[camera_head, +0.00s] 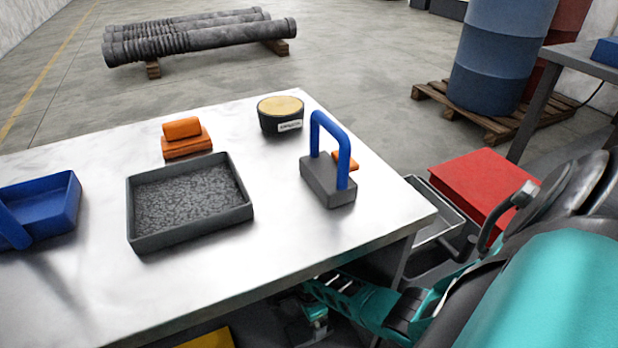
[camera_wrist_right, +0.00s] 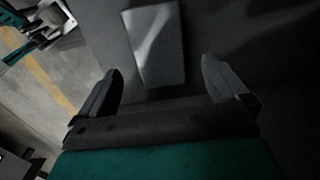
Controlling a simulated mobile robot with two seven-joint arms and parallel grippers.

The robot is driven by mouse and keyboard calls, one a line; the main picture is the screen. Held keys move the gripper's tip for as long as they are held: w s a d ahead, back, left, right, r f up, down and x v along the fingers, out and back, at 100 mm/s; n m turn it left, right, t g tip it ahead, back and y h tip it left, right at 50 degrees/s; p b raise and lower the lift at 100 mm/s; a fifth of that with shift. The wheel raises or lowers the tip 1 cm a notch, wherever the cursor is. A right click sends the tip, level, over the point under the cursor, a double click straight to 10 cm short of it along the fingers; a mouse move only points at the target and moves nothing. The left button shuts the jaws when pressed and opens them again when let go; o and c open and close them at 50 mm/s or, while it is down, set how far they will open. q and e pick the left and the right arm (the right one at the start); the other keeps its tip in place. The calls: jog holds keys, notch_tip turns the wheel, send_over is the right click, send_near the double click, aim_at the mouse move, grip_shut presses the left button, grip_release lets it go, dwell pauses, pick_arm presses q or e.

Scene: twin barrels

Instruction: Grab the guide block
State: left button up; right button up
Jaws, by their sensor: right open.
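A dark grey block with a blue arched handle (camera_head: 327,180) stands upright near the right end of the metal table. A stepped orange block (camera_head: 184,139) sits behind the black tray. A smaller orange piece (camera_head: 346,160) is partly hidden behind the blue handle. I cannot tell from looks alone which is the guide block. My right gripper (camera_head: 316,318) is low beside the table's front edge, below the top and apart from all these blocks. In the wrist view its fingers (camera_wrist_right: 163,88) are spread with nothing between them. My left gripper does not show clearly.
The table (camera_head: 270,270) also holds a black tray (camera_head: 190,238), a blue tray (camera_head: 45,205) and a round black tub (camera_head: 281,114). A red box (camera_head: 482,180) stands right of the table. A plain grey box shape (camera_wrist_right: 155,45) lies ahead in the wrist view.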

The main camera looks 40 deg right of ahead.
aim_at(309, 329)
notch_tip(309, 329, down, 4)
jog(key=b, duration=0.3)
jog(key=shift+a+f+b, duration=0.15)
jog(key=shift+f+b, duration=0.1)
jog(key=shift+b, duration=0.05)
jog(key=shift+f, duration=0.35)
jog(key=shift+b, duration=0.3)
jog(key=shift+c, duration=0.6)
grip_shut()
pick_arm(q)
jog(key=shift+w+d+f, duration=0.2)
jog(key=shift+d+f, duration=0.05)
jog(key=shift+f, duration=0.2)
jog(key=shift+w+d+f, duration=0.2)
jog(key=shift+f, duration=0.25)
pick_arm(e)
jog(key=shift+w+r, duration=0.15)
